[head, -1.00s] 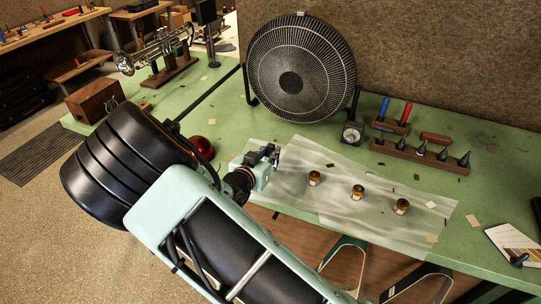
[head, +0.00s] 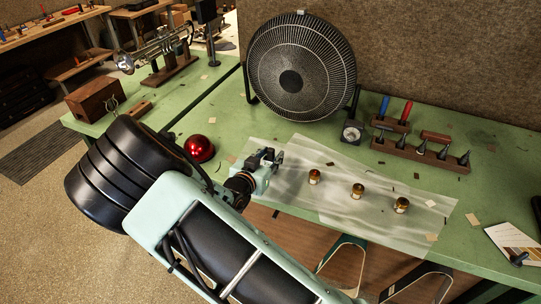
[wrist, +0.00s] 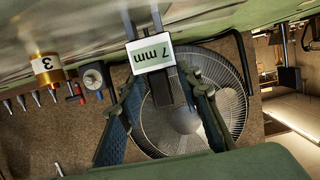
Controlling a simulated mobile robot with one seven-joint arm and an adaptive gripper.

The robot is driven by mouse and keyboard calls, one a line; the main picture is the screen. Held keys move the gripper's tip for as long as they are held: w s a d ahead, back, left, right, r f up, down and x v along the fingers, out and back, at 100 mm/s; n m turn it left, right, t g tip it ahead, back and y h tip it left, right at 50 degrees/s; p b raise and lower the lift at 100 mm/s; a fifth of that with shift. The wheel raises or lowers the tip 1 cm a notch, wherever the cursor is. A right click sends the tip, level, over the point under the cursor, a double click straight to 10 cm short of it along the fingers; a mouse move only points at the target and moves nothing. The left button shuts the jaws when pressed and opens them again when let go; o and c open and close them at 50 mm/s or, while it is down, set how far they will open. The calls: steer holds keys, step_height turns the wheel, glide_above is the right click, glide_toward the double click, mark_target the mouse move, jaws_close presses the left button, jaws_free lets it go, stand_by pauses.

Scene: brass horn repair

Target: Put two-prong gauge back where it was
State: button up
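The two-prong gauge (wrist: 152,54) shows in the wrist view as a dark piece with a white "7 mm" label and two grey prongs. Its dark body sits between the fingertips of my gripper (wrist: 164,88), which look closed on it. In the head view my gripper (head: 275,158) is low over the left end of the translucent sheet (head: 330,222). The gauge is too small there to make out clearly. I cannot tell whether the prongs touch anything.
Several brass pieces (head: 358,191) stand on the sheet, right of my gripper. A red dome (head: 200,148) is left of my gripper.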

steer(key=shift+s+r, duration=0.1)
steer(key=shift+r, duration=0.15)
steer(key=v, duration=1.1)
steer(key=shift+s+a, duration=0.15)
steer(key=shift+s, duration=0.2)
steer(key=shift+r, duration=0.1)
